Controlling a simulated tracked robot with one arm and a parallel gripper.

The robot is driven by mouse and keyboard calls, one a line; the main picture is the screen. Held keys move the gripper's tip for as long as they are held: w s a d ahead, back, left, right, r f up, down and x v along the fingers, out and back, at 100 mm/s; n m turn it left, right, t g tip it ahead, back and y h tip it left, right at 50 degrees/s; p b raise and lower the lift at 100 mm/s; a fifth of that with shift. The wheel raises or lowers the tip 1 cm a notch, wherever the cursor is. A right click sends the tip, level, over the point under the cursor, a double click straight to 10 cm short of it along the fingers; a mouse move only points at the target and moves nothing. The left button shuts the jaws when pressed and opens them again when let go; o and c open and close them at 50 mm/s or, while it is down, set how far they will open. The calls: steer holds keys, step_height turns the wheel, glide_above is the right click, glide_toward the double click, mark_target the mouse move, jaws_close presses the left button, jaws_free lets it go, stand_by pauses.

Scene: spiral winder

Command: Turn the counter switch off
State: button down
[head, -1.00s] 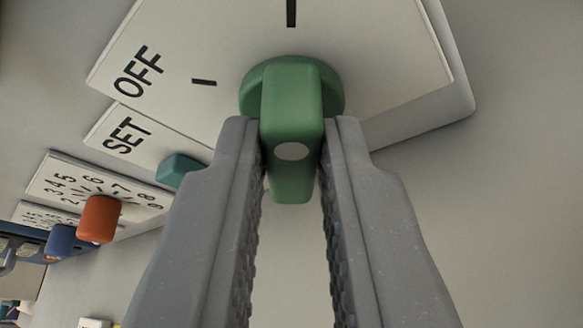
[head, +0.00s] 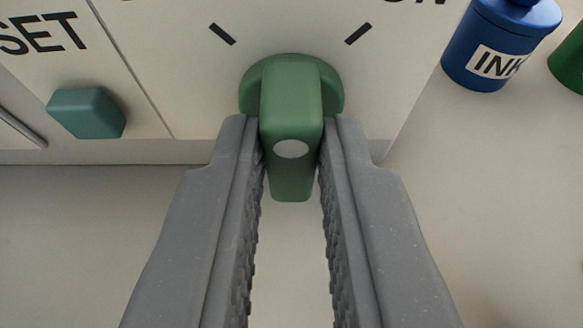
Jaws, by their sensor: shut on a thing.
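The counter switch is a green knob (head: 291,100) with a white dot on its grip bar, on a pale panel (head: 165,60). My gripper (head: 290,150) is shut on the knob's bar, with one grey finger on each side. Two black tick marks show on the panel at the knob's upper left and upper right. Part of the word ON is cut off at the top edge by the right tick. The OFF label is out of view apart from a sliver at most. In the picture the bar lines up between the two ticks.
A teal button (head: 87,113) sits below the word SET on a plate at the left. A blue ink pot (head: 500,45) stands at the upper right, with part of a green object (head: 570,60) beside it. The pale surface below the panel is clear.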

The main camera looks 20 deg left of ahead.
steer(key=n+h+b, duration=0.1)
steer(key=b, duration=0.1)
steer(key=n+b, duration=0.1)
steer(key=b, duration=0.1)
steer(key=f+n+t+h+b, duration=0.1)
steer(key=n+b, duration=0.1)
steer(key=shift+s+a+h, duration=0.25)
steer(key=shift+a+h, duration=0.05)
steer(key=shift+a, duration=0.05)
steer(key=shift+r+n+t+h+b, duration=0.15)
steer(key=shift+n+t+h+b, duration=0.35)
steer(key=shift+b, duration=0.5)
steer(key=shift+a+n, duration=0.1)
steer(key=shift+n, duration=0.2)
steer(key=c, duration=1.4)
jaws_free()
steer(key=shift+r, duration=0.1)
